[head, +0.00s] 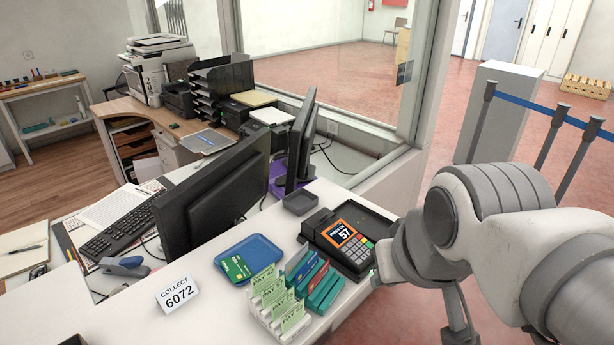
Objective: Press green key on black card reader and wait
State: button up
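The black card reader (338,240) lies on the white counter, right of centre in the head view. Its lit orange screen (341,233) shows the number 57. Its keypad (355,254) faces up on the side near my arm; the keys are too small to tell the green one surely. My gripper (377,277) is at the reader's lower right corner, mostly hidden behind my own wrist. I cannot tell whether its fingers are open or shut, or whether they touch the reader.
A rack of green and white cards (279,304) and teal holders (325,288) stand just left of the reader's near end. A blue tray (262,247) holds a green card. A glazed partition rises behind.

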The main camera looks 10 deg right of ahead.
dwell(0.4)
grip_shut()
dwell(1.1)
dwell(0.6)
